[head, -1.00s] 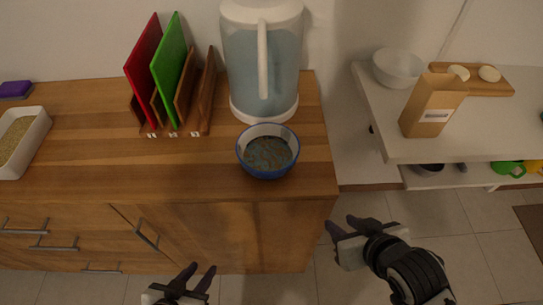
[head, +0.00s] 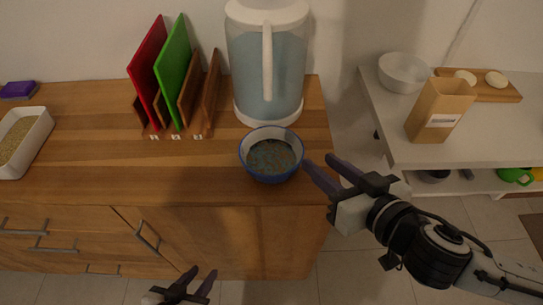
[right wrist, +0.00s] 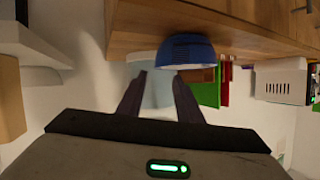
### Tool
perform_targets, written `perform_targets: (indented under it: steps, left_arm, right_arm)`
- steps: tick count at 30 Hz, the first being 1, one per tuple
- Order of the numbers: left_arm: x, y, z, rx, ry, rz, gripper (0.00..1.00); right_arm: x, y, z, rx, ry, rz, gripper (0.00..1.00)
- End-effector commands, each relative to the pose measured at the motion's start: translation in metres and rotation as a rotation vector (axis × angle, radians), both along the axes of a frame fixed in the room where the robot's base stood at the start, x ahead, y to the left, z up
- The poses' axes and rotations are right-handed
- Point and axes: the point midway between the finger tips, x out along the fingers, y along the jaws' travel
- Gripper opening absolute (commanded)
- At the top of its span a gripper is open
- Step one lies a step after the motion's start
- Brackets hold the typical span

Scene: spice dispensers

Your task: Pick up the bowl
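A blue bowl (head: 270,154) with a pale inside rim and a dark patterned inside stands on the wooden counter, near its front right edge. In the right wrist view the bowl (right wrist: 187,51) appears upside down, just beyond the fingertips. My right gripper (head: 320,169) is open and empty, its fingers pointing left toward the bowl, close to its right side; I cannot tell whether a finger touches it. The right gripper's two fingers (right wrist: 157,82) are spread apart in the right wrist view. My left gripper (head: 199,279) is open and empty, low in front of the cabinet.
A water jug (head: 267,65) stands behind the bowl. Cutting boards in a rack (head: 172,75) stand to its left, and a white tray of grain (head: 38,135) is far left. A white table (head: 483,135) at right holds a paper bag (head: 440,106) and a white bowl (head: 404,71).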

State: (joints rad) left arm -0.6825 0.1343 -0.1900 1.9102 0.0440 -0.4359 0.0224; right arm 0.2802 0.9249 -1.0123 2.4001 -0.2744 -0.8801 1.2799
Motion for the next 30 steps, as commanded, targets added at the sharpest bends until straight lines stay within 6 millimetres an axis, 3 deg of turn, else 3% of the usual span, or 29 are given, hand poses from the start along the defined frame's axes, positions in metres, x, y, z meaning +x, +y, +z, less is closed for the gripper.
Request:
perform_targets:
  steps: [3,11,21,30]
  left_arm:
    - [0.0,0.0,0.003,0.0,-0.001,0.0,0.31]
    - [0.0,0.0,0.005,0.001,0.0,-0.001,0.31]
    - [-0.001,0.0,0.011,0.001,0.002,-0.001,0.31]
    - [-0.003,0.0,0.009,0.001,0.007,-0.001,0.31]
  right_arm:
    - [0.018,0.009,-0.005,0.004,-0.002,0.001,0.33]
    - [0.037,0.018,-0.015,0.003,0.0,0.001,0.33]
    - [0.077,0.032,-0.029,0.001,-0.001,-0.001,0.33]
    - [0.08,0.033,-0.032,0.001,0.002,-0.001,0.33]
